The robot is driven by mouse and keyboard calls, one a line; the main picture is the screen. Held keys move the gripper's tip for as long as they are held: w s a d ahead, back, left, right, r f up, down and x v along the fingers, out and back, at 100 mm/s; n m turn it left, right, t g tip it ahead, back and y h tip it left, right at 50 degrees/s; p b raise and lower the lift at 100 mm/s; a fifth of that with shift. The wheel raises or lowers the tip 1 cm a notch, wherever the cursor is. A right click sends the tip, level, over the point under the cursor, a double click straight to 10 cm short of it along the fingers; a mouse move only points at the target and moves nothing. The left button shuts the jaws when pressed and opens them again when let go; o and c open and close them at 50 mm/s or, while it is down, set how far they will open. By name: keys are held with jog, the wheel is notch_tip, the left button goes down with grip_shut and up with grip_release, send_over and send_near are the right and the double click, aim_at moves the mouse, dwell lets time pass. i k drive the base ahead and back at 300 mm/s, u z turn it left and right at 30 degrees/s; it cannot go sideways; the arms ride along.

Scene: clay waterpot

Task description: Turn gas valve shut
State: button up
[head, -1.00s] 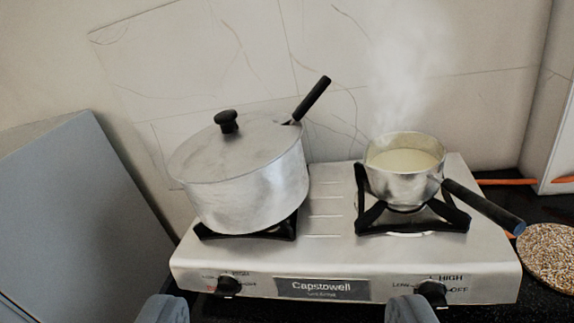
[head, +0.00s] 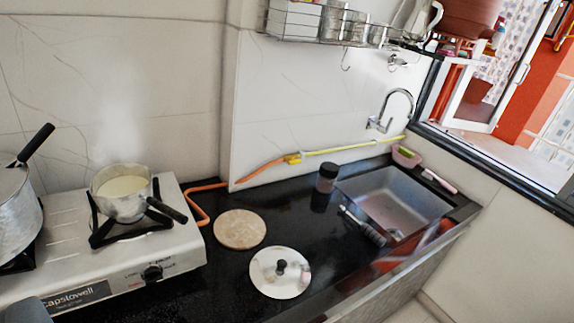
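A small yellow fitting (head: 292,159) sits low on the tiled back wall, where an orange hose (head: 258,170) meets a yellow pipe (head: 350,146). It looks like the gas valve, but it is too small to tell how its handle is turned. The orange hose runs down behind the stove (head: 185,262). A blue-grey part that looks like one finger of my gripper (head: 26,311) shows at the bottom left, in front of the stove and far from the fitting. The other finger is not visible, so its opening cannot be seen.
A steaming milk pan (head: 122,208) and a large pot (head: 18,220) stand on the stove. A round board (head: 240,229), a metal lid (head: 268,285) and a dark jar (head: 326,178) are on the black counter. A sink (head: 400,208) lies right, below a wall rack (head: 330,24).

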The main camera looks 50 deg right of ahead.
aim_at(292, 161)
jog(key=z, duration=1.35)
jog(key=k, duration=0.6)
jog(key=z, duration=0.55)
jog(key=i, duration=1.5)
jog(key=u, duration=0.25)
